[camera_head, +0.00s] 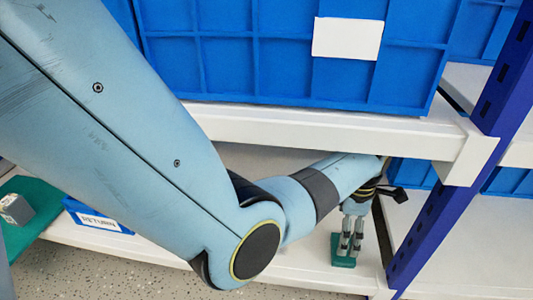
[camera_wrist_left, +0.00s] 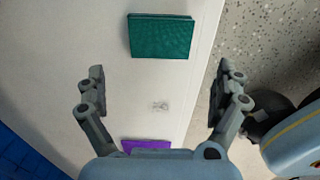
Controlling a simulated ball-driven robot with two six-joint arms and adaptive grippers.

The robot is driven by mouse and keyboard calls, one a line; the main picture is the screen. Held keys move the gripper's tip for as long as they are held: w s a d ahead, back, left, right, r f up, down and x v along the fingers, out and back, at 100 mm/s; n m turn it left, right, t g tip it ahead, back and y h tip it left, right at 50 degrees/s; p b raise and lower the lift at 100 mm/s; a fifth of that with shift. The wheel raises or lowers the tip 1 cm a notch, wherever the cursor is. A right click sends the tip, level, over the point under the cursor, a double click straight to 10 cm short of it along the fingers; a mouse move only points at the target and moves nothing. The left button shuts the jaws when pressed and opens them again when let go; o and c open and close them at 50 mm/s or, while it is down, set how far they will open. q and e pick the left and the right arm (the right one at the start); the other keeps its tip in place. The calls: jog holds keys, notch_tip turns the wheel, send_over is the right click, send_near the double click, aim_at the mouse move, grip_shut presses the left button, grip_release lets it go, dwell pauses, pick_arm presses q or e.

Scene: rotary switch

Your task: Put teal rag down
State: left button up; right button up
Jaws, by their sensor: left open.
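The teal rag (camera_wrist_left: 160,36) is a flat, folded dark teal rectangle lying on a white shelf (camera_wrist_left: 60,75) in the left wrist view, near its front edge. It also shows in the head view (camera_head: 343,264) at the lower shelf, below the fingers. My left gripper (camera_wrist_left: 160,80) is open with its fingers wide apart, and the rag lies beyond the fingertips, not between them. In the head view the left gripper (camera_head: 349,243) points down over the rag; I cannot tell there whether it touches. My right gripper is not in view.
A purple item (camera_wrist_left: 147,146) is partly hidden by the gripper body. Large blue bins (camera_head: 240,60) stand on the upper shelf (camera_head: 320,124) above my forearm. A blue rack post (camera_head: 440,190) stands to the right. A small labelled blue bin (camera_head: 97,215) sits at the left.

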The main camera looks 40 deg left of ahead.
pick_arm(q)
jog(key=s+a+f+m, duration=0.1)
jog(key=s+f, duration=0.1)
jog(key=s+a+f+m+t, duration=0.1)
jog(key=s+f+m, duration=0.1)
jog(key=s, duration=0.1)
jog(key=s+a+f+m+t, duration=0.1)
jog(key=s, duration=0.1)
jog(key=shift+s+a+f+m, duration=0.1)
jog(key=shift+s+f+m, duration=0.1)
jog(key=shift+f+m, duration=0.2)
jog(key=s+m, duration=0.1)
jog(key=s+a+m+t, duration=0.1)
jog(key=s, duration=0.1)
jog(key=shift+s+a+f+m+t, duration=0.25)
jog(key=shift+f+m+t, duration=0.05)
jog(key=shift+f+m, duration=0.1)
jog(key=s+a+r+m+t, duration=0.2)
jog(key=s+m+t, duration=0.1)
jog(key=s+m, duration=0.4)
jog(key=s+a+r+m+t, duration=0.1)
jog(key=s+r+m+t, duration=0.4)
jog(key=s+r+m, duration=0.6)
notch_tip(320, 180, up, 5)
jog(key=shift+s+r+m+h, duration=0.2)
jog(key=shift+s+m+h, duration=0.1)
jog(key=shift+s, duration=0.95)
jog(key=shift+a, duration=0.1)
